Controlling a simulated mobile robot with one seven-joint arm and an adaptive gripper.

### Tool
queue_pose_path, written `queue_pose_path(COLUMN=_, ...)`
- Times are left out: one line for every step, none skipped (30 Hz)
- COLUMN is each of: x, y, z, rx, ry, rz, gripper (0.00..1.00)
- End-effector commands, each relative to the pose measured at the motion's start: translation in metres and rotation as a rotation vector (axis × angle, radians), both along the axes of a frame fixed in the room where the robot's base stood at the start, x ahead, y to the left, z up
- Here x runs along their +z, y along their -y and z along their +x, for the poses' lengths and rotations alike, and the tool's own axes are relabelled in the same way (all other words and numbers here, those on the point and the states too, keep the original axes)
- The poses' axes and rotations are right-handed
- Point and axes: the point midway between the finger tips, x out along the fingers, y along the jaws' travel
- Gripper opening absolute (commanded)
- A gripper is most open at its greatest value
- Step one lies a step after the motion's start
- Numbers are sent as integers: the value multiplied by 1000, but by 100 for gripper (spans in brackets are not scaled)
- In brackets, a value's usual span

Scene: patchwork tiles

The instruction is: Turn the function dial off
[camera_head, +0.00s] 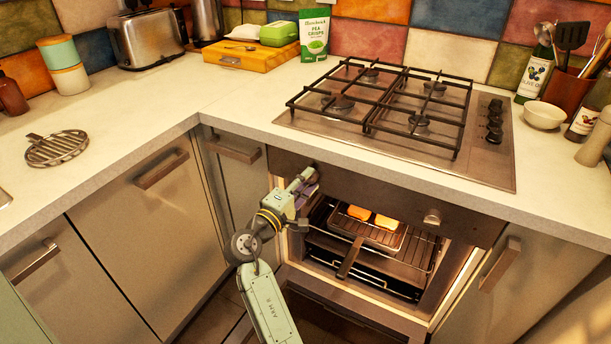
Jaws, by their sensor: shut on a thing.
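The oven's dark control panel (375,195) runs under the counter edge. My gripper (309,181) is at the left end of this panel, shut on the function dial (314,171). The fingers and wrist hide most of that dial, so its pointer and marks cannot be read. A second round dial (432,217) is in plain view toward the right end of the panel, apart from my gripper. My arm reaches up to the panel from the lower left.
Below the panel the oven (415,262) is open and lit. Its rack holds a grill pan (372,230) with two golden pieces, its handle toward the front. The hob (480,165) is above. Cabinet handles jut out at left (161,168) and right (500,264).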

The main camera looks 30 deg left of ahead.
Motion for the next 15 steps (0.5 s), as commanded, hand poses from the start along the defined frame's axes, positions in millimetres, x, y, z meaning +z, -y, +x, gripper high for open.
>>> queue_pose_path(x=5, y=1, z=1, rx=-1, ry=5, rz=-45, gripper=2)
queue_pose_path(x=5, y=1, z=1, rx=0, ry=6, rz=-74, gripper=2)
queue_pose_path(x=5, y=1, z=1, rx=-1, ry=8, rz=-112, gripper=2)
queue_pose_path(x=5, y=1, z=1, rx=0, ry=10, rz=-140, gripper=2)
queue_pose_path(x=5, y=1, z=1, rx=-1, ry=11, rz=-169, gripper=2)
queue_pose_path(x=5, y=1, z=1, rx=0, ry=14, rz=-207, gripper=2)
queue_pose_path(x=5, y=1, z=1, rx=0, ry=15, rz=-235, gripper=2)
queue_pose_path(x=5, y=1, z=1, rx=0, ry=16, rz=-263, gripper=2)
queue_pose_path(x=5, y=1, z=1, rx=-1, ry=18, rz=-302, gripper=2)
queue_pose_path(x=5, y=1, z=1, rx=0, ry=20, rz=-330, gripper=2)
queue_pose_path(x=5, y=1, z=1, rx=0, ry=22, rz=-358, gripper=2)
queue_pose_path(x=5, y=1, z=1, rx=0, ry=24, rz=-396, gripper=2)
queue_pose_path(x=5, y=1, z=1, rx=-1, ry=25, rz=-425, gripper=2)
queue_pose_path(x=5, y=2, z=1, rx=-1, ry=28, rz=-453, gripper=2)
queue_pose_path(x=5, y=2, z=1, rx=-1, ry=30, rz=-491, gripper=2)
